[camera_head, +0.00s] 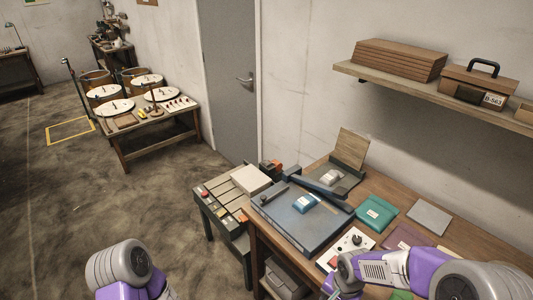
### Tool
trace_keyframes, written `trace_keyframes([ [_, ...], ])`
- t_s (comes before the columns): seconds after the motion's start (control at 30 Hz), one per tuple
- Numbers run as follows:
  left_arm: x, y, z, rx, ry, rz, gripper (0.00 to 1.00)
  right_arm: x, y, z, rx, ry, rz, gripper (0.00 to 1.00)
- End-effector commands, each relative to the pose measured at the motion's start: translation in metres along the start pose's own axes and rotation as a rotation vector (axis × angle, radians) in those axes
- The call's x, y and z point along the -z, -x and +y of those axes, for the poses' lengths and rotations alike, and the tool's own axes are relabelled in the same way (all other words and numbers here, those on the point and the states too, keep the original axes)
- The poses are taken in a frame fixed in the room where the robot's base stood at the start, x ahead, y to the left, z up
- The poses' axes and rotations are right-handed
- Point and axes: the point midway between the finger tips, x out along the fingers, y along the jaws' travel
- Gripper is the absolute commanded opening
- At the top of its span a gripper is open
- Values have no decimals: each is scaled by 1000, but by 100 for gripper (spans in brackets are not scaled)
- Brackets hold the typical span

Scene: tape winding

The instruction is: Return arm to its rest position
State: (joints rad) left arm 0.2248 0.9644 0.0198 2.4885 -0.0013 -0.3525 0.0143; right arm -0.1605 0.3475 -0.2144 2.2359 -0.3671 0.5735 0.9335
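My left arm shows only as a grey and purple link at the bottom left of the head view, over the floor. Its gripper is out of the picture. My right arm comes in at the bottom right, over the front of the wooden workbench (386,190). Its purple links end in a grey wrist part at the lower edge, and no fingers show there. What either gripper holds cannot be seen. The arm hides part of the bench's near side.
A blue flat machine (300,222) with a dark lever stands on the bench. Teal (376,213) and grey (429,217) pads and a white control panel (346,246) lie nearby. A shelf (440,92) holds boxes. A round-plate table (160,118) stands at back left. Left floor is open.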

Motion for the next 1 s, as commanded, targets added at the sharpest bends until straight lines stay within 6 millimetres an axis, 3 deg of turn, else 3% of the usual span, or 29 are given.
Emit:
trace_keyframes([
  [0.17, -1, 0, 0, 0, 0, -3, 0, -25, -57, -6, 62, 124, -69, 53],
  [0.4, -1, 0, 0, 0, 0, -3, 0, -84, -148, -4, 197, 310, -129, 53],
  [0.5, -1, 0, 0, 0, 0, -2, 0, -106, -172, 0, 235, 364, -123, 53],
  [0.7, -1, 0, 0, 0, 0, -3, 0, -127, -191, 6, 262, 420, -101, 53],
  [1.0, -1, 0, 0, 0, 0, -3, 0, -128, -193, 6, 265, 429, -93, 53],
])
